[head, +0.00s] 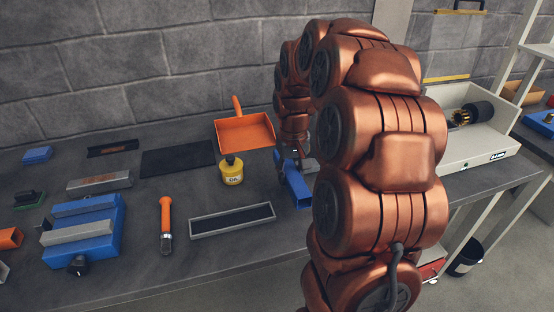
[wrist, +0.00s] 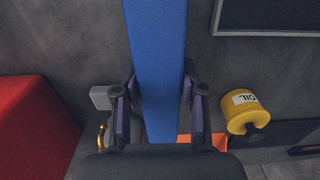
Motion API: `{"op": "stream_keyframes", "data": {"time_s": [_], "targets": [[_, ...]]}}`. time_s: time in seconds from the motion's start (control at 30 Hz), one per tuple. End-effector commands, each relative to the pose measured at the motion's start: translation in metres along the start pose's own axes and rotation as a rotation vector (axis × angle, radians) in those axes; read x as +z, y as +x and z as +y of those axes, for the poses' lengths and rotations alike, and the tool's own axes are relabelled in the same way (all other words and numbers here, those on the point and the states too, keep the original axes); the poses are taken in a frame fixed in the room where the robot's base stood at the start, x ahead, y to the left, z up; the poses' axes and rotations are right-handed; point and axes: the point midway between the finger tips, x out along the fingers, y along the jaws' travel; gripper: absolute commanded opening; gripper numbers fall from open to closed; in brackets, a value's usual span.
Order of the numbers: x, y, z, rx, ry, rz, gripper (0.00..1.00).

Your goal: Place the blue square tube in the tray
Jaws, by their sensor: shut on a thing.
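The blue square tube (head: 298,190) is at the middle of the bench in the head view, partly hidden by my arm. My gripper (head: 293,167) is shut on it, mostly hidden behind my arm there. In the wrist view, the blue tube (wrist: 157,70) runs up between the two fingers of my gripper (wrist: 160,92). I cannot tell whether the tube touches the bench. The tray (head: 232,219), long and shallow with a grey rim and dark floor, lies left of the tube, empty. Its corner shows in the wrist view (wrist: 265,14) at the upper right.
A yellow oil can (head: 231,171) stands between the tray and an orange dustpan (head: 245,133). An orange-handled tool (head: 166,222) lies left of the tray, with a blue vise (head: 85,230) beyond it. A red object (wrist: 28,115) is at the left in the wrist view.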

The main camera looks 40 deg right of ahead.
Motion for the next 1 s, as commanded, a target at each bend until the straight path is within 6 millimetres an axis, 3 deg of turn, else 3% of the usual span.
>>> {"op": "stream_keyframes", "data": {"time_s": [0.7, 1.0], "targets": [[-0.093, 0.007, 0.005, 0.0, 0.0, 0.001, 0.0], [-0.114, 0.01, 0.006, 0.0, 0.0, 0.002, 0.0]]}}
